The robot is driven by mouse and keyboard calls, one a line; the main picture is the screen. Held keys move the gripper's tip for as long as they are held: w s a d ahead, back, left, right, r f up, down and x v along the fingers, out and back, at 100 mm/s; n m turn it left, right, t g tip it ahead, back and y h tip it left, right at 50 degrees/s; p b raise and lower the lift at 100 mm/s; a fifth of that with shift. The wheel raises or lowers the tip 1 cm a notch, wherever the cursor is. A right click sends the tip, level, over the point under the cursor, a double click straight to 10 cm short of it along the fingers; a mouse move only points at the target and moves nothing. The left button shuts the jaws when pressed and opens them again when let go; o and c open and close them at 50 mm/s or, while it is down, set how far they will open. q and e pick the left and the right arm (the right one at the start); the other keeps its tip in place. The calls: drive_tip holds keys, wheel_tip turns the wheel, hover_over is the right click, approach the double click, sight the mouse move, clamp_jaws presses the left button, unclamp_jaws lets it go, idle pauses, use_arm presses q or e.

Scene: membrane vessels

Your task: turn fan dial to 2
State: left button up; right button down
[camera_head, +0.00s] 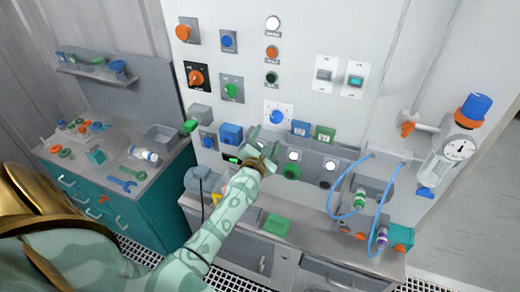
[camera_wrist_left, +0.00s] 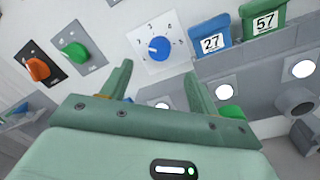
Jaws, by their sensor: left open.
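The fan dial seems to be the round blue knob (camera_head: 277,116) on a white square plate with numbers around it, on the white wall panel. In the left wrist view the blue knob (camera_wrist_left: 159,48) lies just beyond the gap between my fingertips. A small light mark shows on its left side; I cannot tell for sure which number it points to. My left gripper (camera_head: 265,143) is open and empty, just below the dial and apart from it. Its two green fingers also show in the left wrist view (camera_wrist_left: 159,72). My right gripper is not in view.
Blue tag 27 (camera_wrist_left: 212,43) and green tag 57 (camera_wrist_left: 264,20) are right of the dial. A green knob (camera_head: 230,90) and an orange knob (camera_head: 196,77) are left of it. Lit buttons and a green knob (camera_head: 291,171) are below, above a grey counter (camera_head: 240,215).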

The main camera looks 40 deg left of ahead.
use_arm(q)
drive_tip(key=v, duration=0.7)
idle(0.3)
drive_tip(key=s+d+f+m+g+h+b, duration=0.2)
drive_tip(key=s+d+f+m+g+b, duration=0.15)
drive_tip(key=f+m, duration=0.7)
drive_tip(key=s+d+f+m+g+h+b, duration=0.25)
drive_tip(key=s+f+m, duration=0.3)
drive_tip(key=f, duration=1.05)
drive_tip(key=s+d+f+m+g+h+b, duration=0.2)
drive_tip(key=s+d+f+m+b, duration=0.15)
drive_tip(key=f+m, duration=0.75)
drive_tip(key=s+f+m+g+b, duration=0.4)
drive_tip(key=s+f+b, duration=0.4)
drive_tip(key=s+f, duration=0.8)
drive_tip(key=s+a+f+m+g+y+b, duration=0.1)
drive_tip(key=s+f+m+g+b, duration=0.3)
drive_tip(key=s+f, duration=1.2)
drive_tip(key=s+b, duration=0.1)
drive_tip(key=b, duration=0.3)
drive_tip(key=shift+a+f+m+g, duration=0.2)
drive_tip(key=shift+f+m+g, duration=0.1)
drive_tip(key=shift+g, duration=0.1)
